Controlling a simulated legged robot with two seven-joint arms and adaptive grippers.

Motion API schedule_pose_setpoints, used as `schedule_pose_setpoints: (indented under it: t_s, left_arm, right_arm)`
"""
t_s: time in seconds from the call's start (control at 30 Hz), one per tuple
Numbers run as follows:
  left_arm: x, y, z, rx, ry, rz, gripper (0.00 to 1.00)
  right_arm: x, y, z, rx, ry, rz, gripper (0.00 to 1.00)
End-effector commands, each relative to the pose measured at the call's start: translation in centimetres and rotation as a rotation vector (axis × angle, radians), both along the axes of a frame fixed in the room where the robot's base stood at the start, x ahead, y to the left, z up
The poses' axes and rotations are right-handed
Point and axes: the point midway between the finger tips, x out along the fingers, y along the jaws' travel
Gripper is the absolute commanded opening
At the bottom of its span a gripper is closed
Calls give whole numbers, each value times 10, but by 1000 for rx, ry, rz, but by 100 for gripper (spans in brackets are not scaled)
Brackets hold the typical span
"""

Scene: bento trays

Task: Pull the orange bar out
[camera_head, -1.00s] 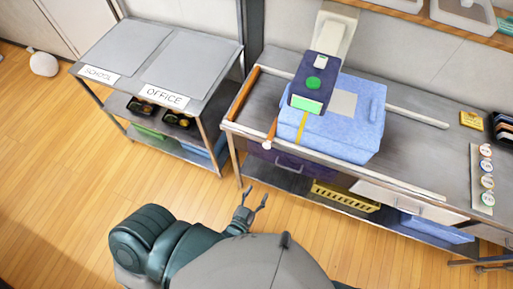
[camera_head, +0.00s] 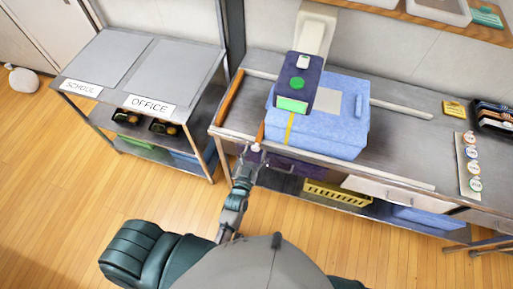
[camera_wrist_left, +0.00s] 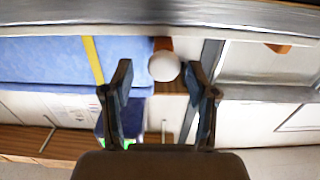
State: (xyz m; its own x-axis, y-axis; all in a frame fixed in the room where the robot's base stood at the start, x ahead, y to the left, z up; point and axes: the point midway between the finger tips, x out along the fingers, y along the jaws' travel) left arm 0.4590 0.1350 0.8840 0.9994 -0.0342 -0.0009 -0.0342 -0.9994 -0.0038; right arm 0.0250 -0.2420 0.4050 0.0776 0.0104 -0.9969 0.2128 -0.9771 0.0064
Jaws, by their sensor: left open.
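A short orange bar (camera_head: 260,132) sticks out at the table's front edge, beside the blue box (camera_head: 330,135). A white knob (camera_head: 255,148) is at its front end. My left gripper (camera_head: 253,157) is open right at the knob, at the table's front edge. In the left wrist view the white knob (camera_wrist_left: 164,67) shows between the open fingers (camera_wrist_left: 158,76), nearer the right one. Part of the orange-brown bar (camera_wrist_left: 163,44) shows behind it. I cannot tell whether the fingers touch the knob. The rest of the bar is hidden. My right gripper is not in view.
A longer orange strip (camera_head: 229,97) lies along the table's left end. A dark device with a green button (camera_head: 297,83) stands over the box. A cart labelled SCHOOL and OFFICE (camera_head: 150,104) stands left. A yellow basket (camera_head: 338,194) is below the table.

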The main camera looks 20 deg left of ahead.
Motion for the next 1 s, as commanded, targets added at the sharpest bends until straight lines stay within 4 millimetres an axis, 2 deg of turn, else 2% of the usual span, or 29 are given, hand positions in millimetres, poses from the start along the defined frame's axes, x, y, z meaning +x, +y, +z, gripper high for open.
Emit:
schedule_pose_setpoints:
  t_s: [0.1,0.2,0.5,0.57,0.73,0.77,1.0]
  left_arm:
    - [15,1,0,0,-1,1,58]
    - [21,1,0,-1,0,1,58]
    - [23,-1,-1,0,1,0,58]
    - [23,-1,-1,0,1,0,46]
    - [23,-1,0,0,1,0,3]
    - [23,-1,0,0,0,0,0]
    - [16,-1,0,1,3,-1,0]
  right_arm:
    - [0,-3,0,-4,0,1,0]
    - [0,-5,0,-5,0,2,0]
    - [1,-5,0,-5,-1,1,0]
    - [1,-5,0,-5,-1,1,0]
    - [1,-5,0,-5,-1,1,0]
    - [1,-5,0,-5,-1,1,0]
    - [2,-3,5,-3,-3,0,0]
